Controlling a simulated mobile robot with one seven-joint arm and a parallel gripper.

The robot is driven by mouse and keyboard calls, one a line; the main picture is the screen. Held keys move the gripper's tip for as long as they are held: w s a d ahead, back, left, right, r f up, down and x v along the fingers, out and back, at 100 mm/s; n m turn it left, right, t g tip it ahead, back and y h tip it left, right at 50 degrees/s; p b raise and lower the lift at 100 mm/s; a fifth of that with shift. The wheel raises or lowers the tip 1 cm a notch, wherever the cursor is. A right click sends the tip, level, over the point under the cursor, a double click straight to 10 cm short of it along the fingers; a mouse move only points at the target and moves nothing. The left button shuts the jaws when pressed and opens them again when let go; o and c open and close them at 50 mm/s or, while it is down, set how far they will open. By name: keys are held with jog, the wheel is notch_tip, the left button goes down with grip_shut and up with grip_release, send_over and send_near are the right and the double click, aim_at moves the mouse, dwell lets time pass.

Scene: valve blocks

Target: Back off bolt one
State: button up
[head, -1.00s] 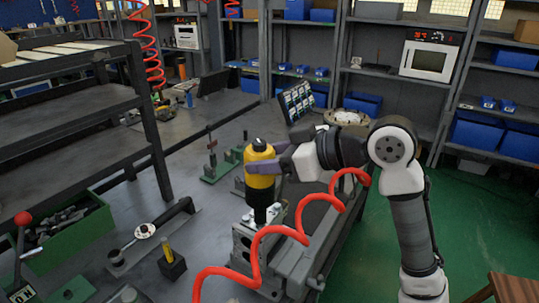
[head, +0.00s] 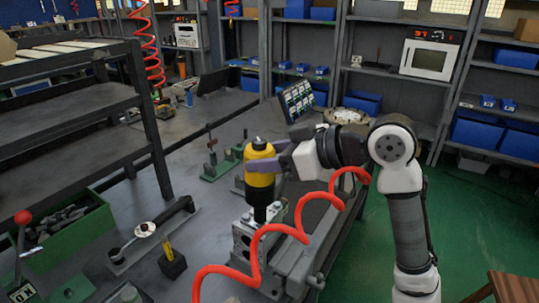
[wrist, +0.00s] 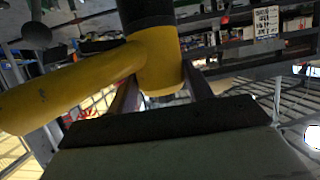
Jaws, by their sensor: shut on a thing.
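My gripper (head: 280,162) is shut on a yellow and black power driver (head: 260,166), which it holds upright by its yellow body. The driver's black lower end stands over the metal valve block (head: 243,240) at the bench's right side. In the wrist view the driver's yellow body (wrist: 155,62) sits between the fingers, with a yellow handle reaching to the left. The driver's tip and the bolt under it are hidden, so I cannot tell whether they touch.
A red coiled hose (head: 258,240) loops in front of the block and under my arm. A green bin of parts (head: 95,222) and a black block with a yellow piece (head: 172,265) stand to the left. A grey shelf rack (head: 70,105) rises at the left.

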jog(key=shift+s+f+b, duration=0.1)
jog(key=shift+f+b, duration=0.8)
jog(key=shift+f, duration=0.2)
dwell(2.7)
jog(key=shift+r+p, duration=0.3)
dwell(2.0)
